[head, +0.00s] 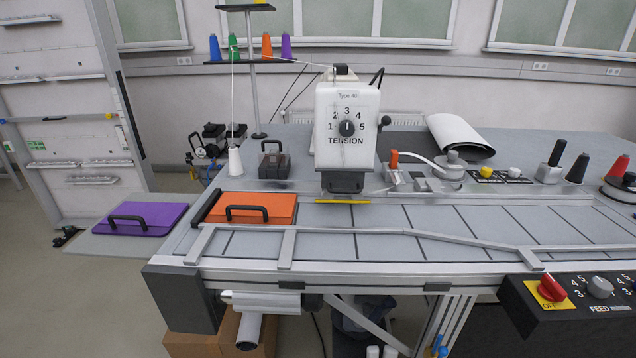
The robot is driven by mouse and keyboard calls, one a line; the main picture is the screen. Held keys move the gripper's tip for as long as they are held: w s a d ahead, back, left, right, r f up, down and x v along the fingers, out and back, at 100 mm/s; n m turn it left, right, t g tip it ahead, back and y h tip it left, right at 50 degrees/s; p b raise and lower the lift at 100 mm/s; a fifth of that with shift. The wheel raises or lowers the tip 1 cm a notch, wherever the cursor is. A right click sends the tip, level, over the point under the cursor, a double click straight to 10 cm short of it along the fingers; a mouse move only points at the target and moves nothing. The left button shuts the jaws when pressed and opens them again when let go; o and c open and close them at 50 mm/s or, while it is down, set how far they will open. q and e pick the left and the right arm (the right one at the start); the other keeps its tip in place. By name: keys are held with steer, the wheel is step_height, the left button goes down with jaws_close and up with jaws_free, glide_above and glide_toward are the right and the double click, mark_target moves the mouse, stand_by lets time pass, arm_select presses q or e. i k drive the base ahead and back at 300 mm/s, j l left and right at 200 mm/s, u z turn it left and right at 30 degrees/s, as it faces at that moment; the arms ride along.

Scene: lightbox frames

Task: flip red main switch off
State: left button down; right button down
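The red main switch (551,288) is a rotary knob on a yellow plate at the lower right. It sits on the left part of a dark control box (540,318) at the front edge of the table. The word OFF shows on the plate just below the knob. I cannot tell for sure which position the knob points to. Neither of my grippers is in view.
A grey numbered FEED knob (600,287) is right of the red switch. The worktable (400,220) carries a sewing machine head (345,125) and a raised metal guide rail (440,236). Orange (255,203) and purple (140,219) handled plates are at left.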

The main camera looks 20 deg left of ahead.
mark_target(550, 289)
steer(key=z, duration=1.5)
steer(key=k+j, duration=0.4)
